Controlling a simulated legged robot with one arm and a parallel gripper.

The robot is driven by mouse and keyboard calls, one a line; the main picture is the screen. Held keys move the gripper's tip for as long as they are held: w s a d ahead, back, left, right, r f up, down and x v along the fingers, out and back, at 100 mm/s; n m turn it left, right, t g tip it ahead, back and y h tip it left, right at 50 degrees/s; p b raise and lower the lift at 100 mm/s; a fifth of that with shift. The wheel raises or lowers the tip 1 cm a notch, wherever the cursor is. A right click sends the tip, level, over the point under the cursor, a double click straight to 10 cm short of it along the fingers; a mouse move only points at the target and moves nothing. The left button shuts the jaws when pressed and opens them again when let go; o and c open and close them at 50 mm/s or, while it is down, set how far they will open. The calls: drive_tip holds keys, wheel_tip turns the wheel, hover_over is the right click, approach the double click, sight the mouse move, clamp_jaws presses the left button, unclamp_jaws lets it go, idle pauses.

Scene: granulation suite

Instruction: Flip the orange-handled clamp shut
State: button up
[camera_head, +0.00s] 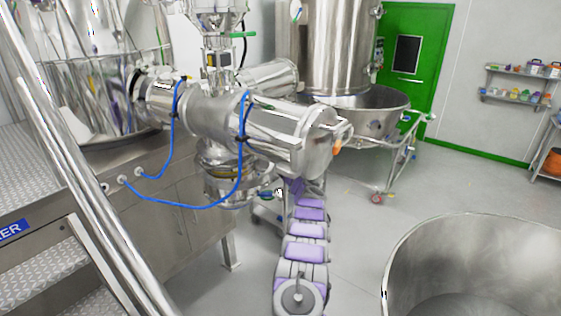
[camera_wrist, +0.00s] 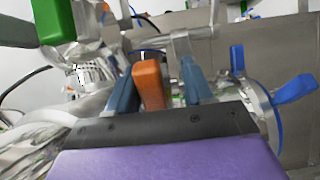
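The orange handle (camera_wrist: 150,84) of the clamp stands up between the two blue-grey fingers of my gripper (camera_wrist: 158,86) in the wrist view. A gap shows between the handle and the right finger, and the left finger is close beside it. My gripper is open around the handle. The clamp's lower part is hidden behind my gripper's dark front edge. In the head view, a small orange piece (camera_head: 337,149) sits at the right end of a horizontal steel cylinder. I cannot tell if it is the same handle. My gripper's fingers are hidden there below the cylinder.
A green handle (camera_wrist: 54,20) is at the upper left and a blue lever (camera_wrist: 295,89) at the right of the wrist view. Blue hoses (camera_head: 240,155) hang by the steel cylinder (camera_head: 285,138). A large steel bowl (camera_head: 470,235) stands front right; open floor lies between.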

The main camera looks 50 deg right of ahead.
drive_tip(key=shift+s+r, duration=0.2)
drive_tip(key=shift+r, duration=0.1)
drive_tip(key=shift+s, duration=0.15)
drive_tip(key=v, duration=1.6)
drive_tip(key=shift+s+a+f, duration=0.25)
drive_tip(key=shift+s+f, duration=0.05)
drive_tip(key=shift+f, duration=0.05)
drive_tip(key=shift+c, duration=0.3)
